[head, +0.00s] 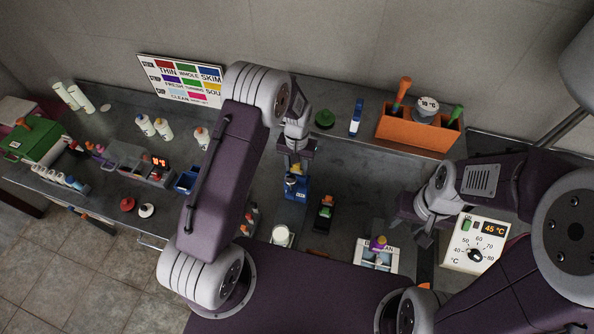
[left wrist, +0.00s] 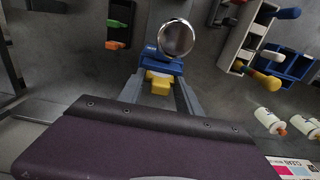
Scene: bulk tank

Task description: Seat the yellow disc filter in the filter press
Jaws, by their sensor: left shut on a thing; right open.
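The blue filter press (head: 293,188) stands on the counter below my left gripper in the head view. It also shows in the left wrist view (left wrist: 158,63), just beyond the fingertips. A shiny round metal rim (left wrist: 177,38) appears right by it; I cannot tell whether it belongs to the press. My left gripper (head: 296,164) is shut on the yellow disc filter (left wrist: 160,83), whose small yellow part shows between the fingers. The filter is close to the press, and whether they touch is unclear. My right gripper (head: 424,232) is open and empty over the counter's right side.
A black tray (head: 322,224) with green and orange pieces lies right of the press. A white cup (head: 282,236) stands nearer me. A white rack (head: 376,254), a dial box (head: 488,256) and an orange caddy (head: 404,127) are at the right. Bare counter lies between press and caddy.

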